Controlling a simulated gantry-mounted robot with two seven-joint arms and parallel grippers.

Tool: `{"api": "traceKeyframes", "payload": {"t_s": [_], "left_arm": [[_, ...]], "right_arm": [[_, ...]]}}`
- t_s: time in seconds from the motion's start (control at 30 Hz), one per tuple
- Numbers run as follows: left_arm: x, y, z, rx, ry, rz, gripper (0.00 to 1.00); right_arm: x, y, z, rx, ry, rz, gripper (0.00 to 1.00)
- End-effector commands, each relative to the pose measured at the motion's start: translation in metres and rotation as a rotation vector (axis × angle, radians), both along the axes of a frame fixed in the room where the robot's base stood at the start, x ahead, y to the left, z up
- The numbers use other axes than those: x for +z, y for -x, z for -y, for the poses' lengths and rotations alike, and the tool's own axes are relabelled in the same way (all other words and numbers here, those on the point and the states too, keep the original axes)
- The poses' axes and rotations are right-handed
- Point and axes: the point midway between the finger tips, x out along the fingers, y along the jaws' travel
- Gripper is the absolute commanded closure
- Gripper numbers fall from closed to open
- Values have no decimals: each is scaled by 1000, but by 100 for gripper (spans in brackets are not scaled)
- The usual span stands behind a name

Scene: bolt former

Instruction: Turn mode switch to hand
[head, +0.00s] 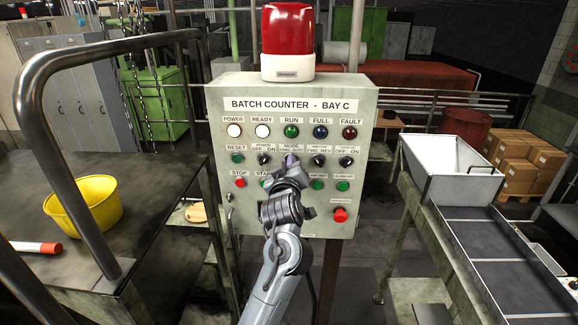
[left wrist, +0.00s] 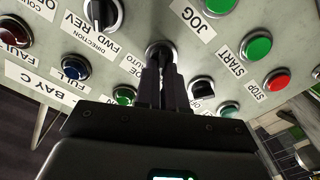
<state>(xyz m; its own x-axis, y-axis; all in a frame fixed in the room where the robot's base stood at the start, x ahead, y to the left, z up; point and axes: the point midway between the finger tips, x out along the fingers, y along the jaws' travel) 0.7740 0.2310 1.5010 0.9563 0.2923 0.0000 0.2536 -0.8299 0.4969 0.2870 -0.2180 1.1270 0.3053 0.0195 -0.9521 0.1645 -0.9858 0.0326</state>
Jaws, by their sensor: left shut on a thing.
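The mode switch (head: 291,157) is a rotary selector below the MODE label in the middle of the grey control panel (head: 222,90). In the left wrist view the switch (left wrist: 161,47) shows as a round bezel around my fingertips. My left gripper (head: 290,165) reaches up to the panel from below and is shut on the switch's knob. The two dark fingers (left wrist: 163,70) are close together and point straight at it. They hide most of the knob, so I cannot tell which way it points. Part of the label, with AUTO, shows in the wrist view. My right gripper is not in view.
The power switch (head: 264,160) and direction switch (head: 318,160) sit close on either side. Lamps line the row above; the start and jog buttons (head: 316,185) are below. A red beacon (head: 288,38) tops the panel. A bench with a yellow bowl (head: 82,208) stands left, a conveyor (head: 490,245) right.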

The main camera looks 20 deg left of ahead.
Motion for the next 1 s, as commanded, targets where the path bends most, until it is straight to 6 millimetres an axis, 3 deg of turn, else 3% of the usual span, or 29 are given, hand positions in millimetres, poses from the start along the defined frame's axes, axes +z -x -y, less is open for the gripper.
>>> {"api": "traceKeyframes", "payload": {"t_s": [0.5, 0.53, 0.67, 1.0], "left_arm": [[-1, 0, -1, 1, 21, 4, 100], [-1, 0, -1, 1, 21, 4, 86], [0, 0, -1, 0, 20, 5, 66], [0, 1, 0, 0, 18, 6, 65]], "right_arm": [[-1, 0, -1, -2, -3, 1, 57], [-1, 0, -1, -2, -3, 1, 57], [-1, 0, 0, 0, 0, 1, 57], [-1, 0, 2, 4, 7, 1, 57]]}}
